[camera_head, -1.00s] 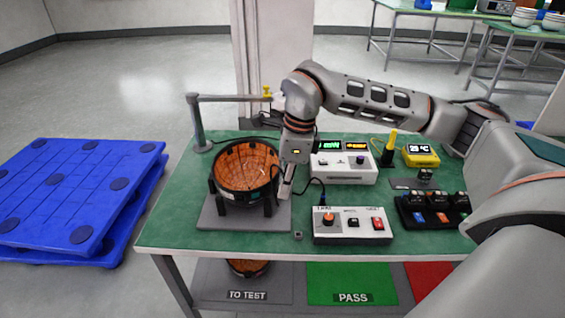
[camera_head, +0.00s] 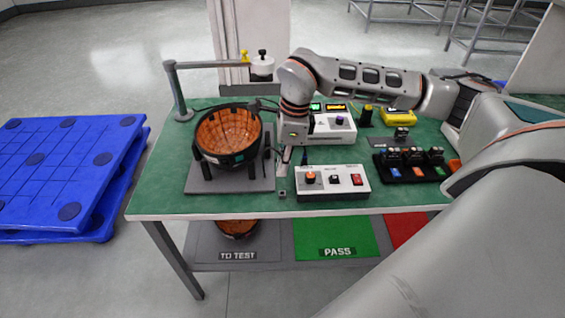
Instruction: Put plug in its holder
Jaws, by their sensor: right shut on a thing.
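My right gripper (camera_head: 285,165) points down between the round orange-lined basket fixture and the white control box. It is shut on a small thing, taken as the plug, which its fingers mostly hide. A dark cable (camera_head: 304,156) runs down beside the gripper to the back of the control box (camera_head: 332,182). A black, yellow-topped stand (camera_head: 366,115) is behind and to the right of the gripper; I cannot tell whether it is the plug's holder. My left gripper is out of view.
The round basket fixture (camera_head: 228,137) stands on a grey plate (camera_head: 205,184) at left. A grey post (camera_head: 178,88) carries a horizontal bar above it. A white instrument (camera_head: 332,128), a yellow meter (camera_head: 398,116) and a black tray (camera_head: 412,174) crowd the green table (camera_head: 155,190).

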